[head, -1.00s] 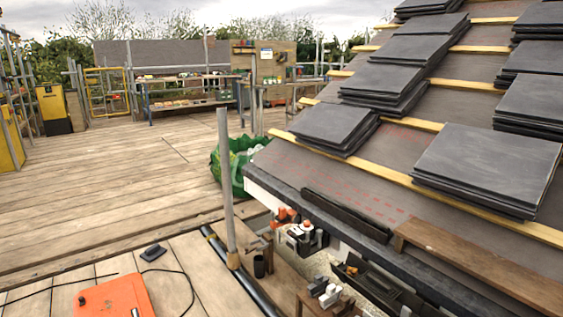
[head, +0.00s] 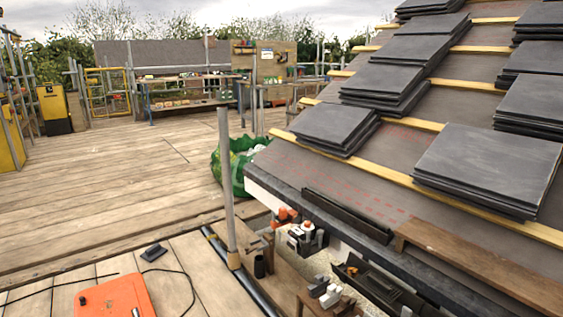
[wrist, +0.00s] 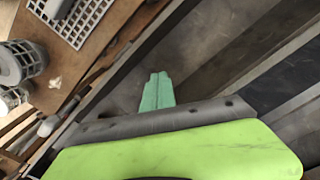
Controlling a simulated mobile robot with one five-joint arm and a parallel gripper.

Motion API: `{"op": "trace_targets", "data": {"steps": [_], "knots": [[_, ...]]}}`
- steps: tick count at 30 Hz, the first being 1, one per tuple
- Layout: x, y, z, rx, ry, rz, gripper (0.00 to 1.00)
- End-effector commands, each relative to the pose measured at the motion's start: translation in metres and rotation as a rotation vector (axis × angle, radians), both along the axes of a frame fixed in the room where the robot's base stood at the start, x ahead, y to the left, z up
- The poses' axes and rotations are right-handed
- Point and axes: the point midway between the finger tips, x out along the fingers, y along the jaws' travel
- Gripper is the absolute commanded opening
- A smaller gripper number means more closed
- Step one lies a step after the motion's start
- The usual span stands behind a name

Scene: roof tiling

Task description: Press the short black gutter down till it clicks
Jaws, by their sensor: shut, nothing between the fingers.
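A short black channel piece, the gutter by its look (head: 378,290), lies along below the roof's eaves in the head view. Another short dark strip (head: 345,215) lies on the roof edge above it; I cannot tell its exact kind. My gripper (wrist: 157,90) shows in the wrist view as mint-green fingertips held together, with nothing between them. They are over a dark grey surface beside long diagonal edges. Whether they touch it cannot be told. The lime-green and grey parts at the bottom of the wrist view hide what lies below.
Stacked slates (head: 487,165) and wooden battens cover the roof. A brown board (head: 480,265) lies along the eaves. A scaffold pole (head: 227,190) stands left of the roof. A wooden surface with a grey grid (wrist: 85,18) and grey cylinders (wrist: 18,62) fills the wrist view's upper left.

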Motion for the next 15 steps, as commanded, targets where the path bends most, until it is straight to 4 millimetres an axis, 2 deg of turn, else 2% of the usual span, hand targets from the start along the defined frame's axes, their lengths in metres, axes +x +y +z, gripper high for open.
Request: {"op": "trace_targets", "data": {"steps": [15], "knots": [[0.0002,0.0001,-0.0038,0.0,0.0,0.0,0.0]]}}
